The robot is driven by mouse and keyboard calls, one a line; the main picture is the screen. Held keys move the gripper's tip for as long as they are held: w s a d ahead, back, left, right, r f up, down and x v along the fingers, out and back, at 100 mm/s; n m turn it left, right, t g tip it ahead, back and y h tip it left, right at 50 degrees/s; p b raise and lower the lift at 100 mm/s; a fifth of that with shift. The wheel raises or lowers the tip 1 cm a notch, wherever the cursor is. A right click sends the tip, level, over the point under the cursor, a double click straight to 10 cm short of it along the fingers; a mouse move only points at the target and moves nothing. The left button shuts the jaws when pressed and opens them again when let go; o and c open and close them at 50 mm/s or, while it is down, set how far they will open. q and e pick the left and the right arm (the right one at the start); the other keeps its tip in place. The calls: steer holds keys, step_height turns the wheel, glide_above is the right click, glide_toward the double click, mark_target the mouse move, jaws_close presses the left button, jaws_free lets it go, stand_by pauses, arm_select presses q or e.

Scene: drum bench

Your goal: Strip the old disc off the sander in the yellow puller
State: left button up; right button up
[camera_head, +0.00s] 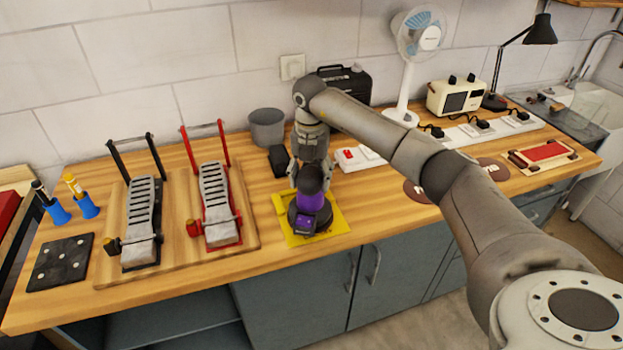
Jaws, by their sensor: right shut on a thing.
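The yellow puller (335,223) is a flat plate near the front edge of the bench, in the middle of the view. The sander (310,201), purple and black, stands upright on it. My right gripper (309,176) comes down from above and is shut on the sander's dark top. The sander's underside and any disc beneath it are hidden. Round brown discs (492,168) lie on the bench to the right, partly behind my right arm. My left gripper is not in view.
Two drum pedals, black (140,225) and red (217,205), stand on wooden boards to the left. A grey bin (267,128) and a small black box (279,160) stand behind the sander. A white power strip (362,158) lies behind right.

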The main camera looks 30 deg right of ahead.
mark_target(307, 166)
steer(key=shift+w+d+f+b, duration=0.15)
steer(key=shift+w+f+b, duration=0.1)
steer(key=shift+w, duration=0.3)
steer(key=shift+w+d+f+b, duration=0.1)
steer(key=shift+w+d+b, duration=0.1)
steer(key=shift+w, duration=0.3)
stand_by(0.6)
steer(key=shift+w+d+r+p, duration=0.15)
steer(key=shift+w+r+p, duration=0.3)
steer(key=shift+r+p, duration=0.25)
stand_by(1.1)
steer(key=shift+w+r, duration=0.15)
steer(key=shift+r, duration=0.15)
stand_by(0.3)
steer(key=shift+r+p, duration=0.35)
steer(key=shift+p, duration=0.1)
steer(key=shift+r+p, duration=2.05)
steer(key=shift+r, duration=0.6)
steer(key=shift+f, duration=0.1)
